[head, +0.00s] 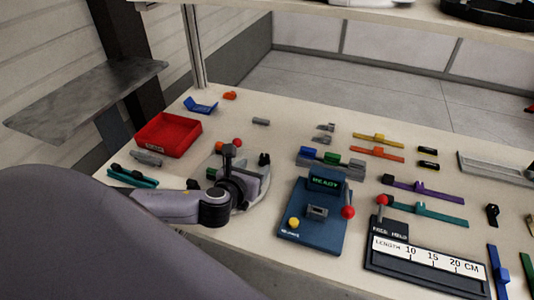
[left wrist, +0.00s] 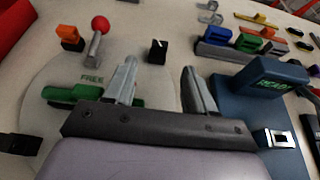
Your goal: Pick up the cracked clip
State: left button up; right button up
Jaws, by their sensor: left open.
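My left gripper (head: 240,182) is low over the round pale fixture plate (head: 220,165). In the left wrist view its two fingers (left wrist: 160,85) are apart with nothing between them. A small black piece (left wrist: 158,50) with a white mark stands on the plate just beyond the fingertips; it also shows in the head view (head: 264,158). A metal buckle-like clip (head: 317,211) sits on the blue test device (head: 305,240), whose display shows green text; the left wrist view shows that clip (left wrist: 275,138) too. I cannot tell which clip is cracked. My right gripper is not in view.
A red tray (head: 168,134) stands at the left, with a blue piece (head: 200,105) behind it. Grey clips (head: 325,127) lie farther back. Coloured strap pieces (head: 428,208) and a length gauge (head: 425,268) are at the right. A red-ball lever (left wrist: 99,25) stands on the plate.

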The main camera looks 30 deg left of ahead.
aim_at(263, 157)
pick_arm(q)
jog(key=shift+r+x, duration=0.2)
jog(key=shift+x, duration=2.85)
jog(key=shift+w+a, duration=0.1)
grip_shut()
